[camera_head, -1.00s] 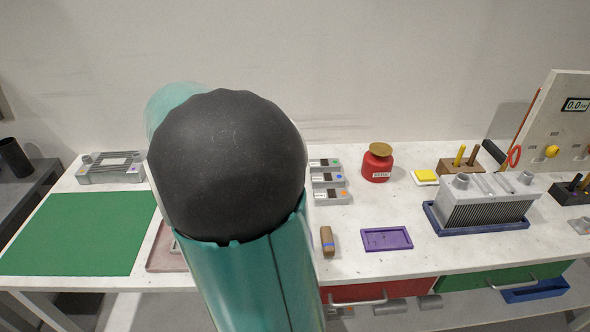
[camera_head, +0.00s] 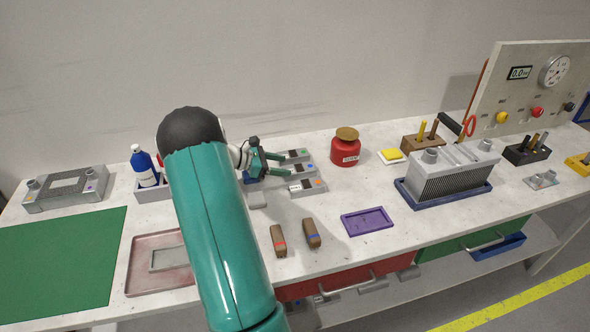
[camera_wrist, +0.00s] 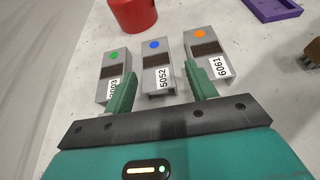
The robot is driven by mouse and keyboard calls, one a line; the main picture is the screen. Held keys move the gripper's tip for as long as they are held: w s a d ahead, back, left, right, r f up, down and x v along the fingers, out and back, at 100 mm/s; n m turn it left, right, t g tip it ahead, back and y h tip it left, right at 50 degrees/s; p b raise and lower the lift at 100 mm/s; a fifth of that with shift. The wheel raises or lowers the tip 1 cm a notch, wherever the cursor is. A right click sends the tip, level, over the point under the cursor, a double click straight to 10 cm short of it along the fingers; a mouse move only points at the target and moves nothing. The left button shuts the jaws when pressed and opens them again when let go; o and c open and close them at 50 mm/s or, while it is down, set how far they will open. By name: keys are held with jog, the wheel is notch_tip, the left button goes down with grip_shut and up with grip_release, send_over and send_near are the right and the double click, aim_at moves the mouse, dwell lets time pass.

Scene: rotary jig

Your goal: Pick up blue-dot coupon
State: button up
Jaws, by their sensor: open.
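The blue-dot coupon (camera_wrist: 157,70) is a grey block with a dark brown band and a white label reading 5052. It lies between a green-dot coupon (camera_wrist: 115,68) and an orange-dot coupon (camera_wrist: 205,50). The blue-dot coupon also shows in the head view (camera_head: 300,170), partly hidden by my fingers. My gripper (camera_wrist: 161,76) is open, with its green fingers on either side of the blue-dot coupon's near part. In the head view my gripper (camera_head: 280,164) is at the left ends of the coupons. I cannot tell whether the fingers touch any coupon.
A red jar (camera_head: 345,150) stands behind and right of the coupons. Two brown blocks (camera_head: 279,241) and a purple tray (camera_head: 367,222) lie nearer the front edge. A finned grey unit (camera_head: 450,170) stands to the right. Bare bench lies between the coupons and the purple tray.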

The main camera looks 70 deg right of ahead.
aim_at(299, 168)
jog(key=shift+d+f, duration=0.4)
jog(key=shift+f, duration=0.05)
jog(key=shift+x, duration=3.6)
jog(key=shift+w, duration=0.1)
jog(key=c, duration=0.8)
jog(key=shift+c, duration=0.2)
jog(key=shift+r, duration=0.6)
jog(key=s+a+r, duration=0.3)
jog(key=r, duration=0.1)
jog(key=s+a+r, duration=0.3)
jog(key=a, duration=0.1)
jog(key=s+a+r, duration=0.3)
jog(key=r, duration=0.1)
jog(key=shift+a+r, duration=0.35)
jog(key=shift+a, duration=0.05)
